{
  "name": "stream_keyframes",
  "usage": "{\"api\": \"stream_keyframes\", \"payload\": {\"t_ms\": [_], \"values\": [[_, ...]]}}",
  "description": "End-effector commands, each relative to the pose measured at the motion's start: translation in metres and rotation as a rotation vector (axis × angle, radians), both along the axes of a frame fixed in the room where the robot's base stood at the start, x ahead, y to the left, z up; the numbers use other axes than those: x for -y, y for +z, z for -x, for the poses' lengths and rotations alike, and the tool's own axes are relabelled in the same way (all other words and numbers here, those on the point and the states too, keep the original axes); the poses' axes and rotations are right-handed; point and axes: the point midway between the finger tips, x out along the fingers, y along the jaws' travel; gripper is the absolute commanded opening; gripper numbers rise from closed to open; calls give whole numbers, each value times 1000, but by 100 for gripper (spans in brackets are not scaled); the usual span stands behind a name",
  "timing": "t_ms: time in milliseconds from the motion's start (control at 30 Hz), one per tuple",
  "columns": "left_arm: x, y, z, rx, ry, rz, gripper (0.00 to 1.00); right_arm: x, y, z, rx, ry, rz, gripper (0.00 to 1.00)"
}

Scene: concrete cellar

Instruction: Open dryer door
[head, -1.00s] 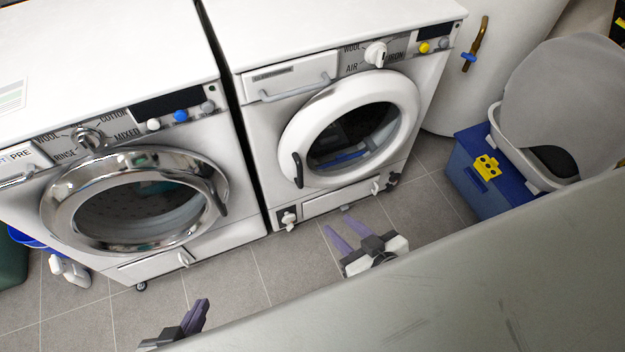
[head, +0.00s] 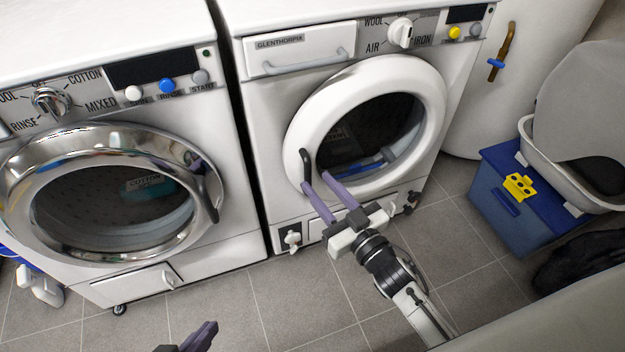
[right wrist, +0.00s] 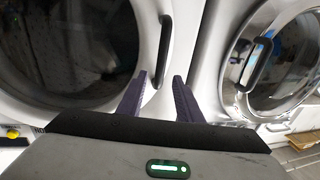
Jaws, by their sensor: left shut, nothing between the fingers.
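The dryer (head: 262,165) is the white machine at the centre right. Its door (head: 428,140) has a white ring around dark glass and appears closed. A dark upright handle (head: 306,165) sits on the ring's left side. My right gripper (head: 318,181) is open, its purple fingers pointing at the handle's lower end. In the right wrist view the handle (right wrist: 164,50) stands just beyond and between the fingertips (right wrist: 159,77); I cannot tell whether they touch it. My left gripper (head: 212,325) is shut and empty over the floor at the bottom, partly cut off.
A washer (head: 235,235) with a chrome-ringed door stands close on the left. A blue box (head: 500,215) with a grey basket (head: 535,160) on top stands at the right. The tiled floor (head: 290,305) before the machines is clear.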

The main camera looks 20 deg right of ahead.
Motion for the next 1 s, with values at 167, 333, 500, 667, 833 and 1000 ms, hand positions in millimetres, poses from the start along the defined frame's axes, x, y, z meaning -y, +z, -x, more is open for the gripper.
{"api": "stream_keyframes", "payload": {"t_ms": [167, 333, 500, 667, 833, 1000], "values": [[4, -5, -1, -16, -23, -3, 0, -6, -2, -27, 0, 0, 0, 32], [6, -7, -1, -26, -34, -4, 0, -9, -1, -37, -1, 0, 1, 32], [6, -6, 0, -29, -35, -5, 0, -9, -1, -39, -2, 0, 1, 32], [6, -6, 0, -29, -36, -4, 0, -9, -1, -38, -2, 0, 1, 24], [7, -6, 0, -29, -36, -4, 0, -9, -1, -38, -2, 0, 1, 0], [6, -6, 0, -28, -35, -5, 0, -9, 0, -38, -2, 0, 1, 0]]}}
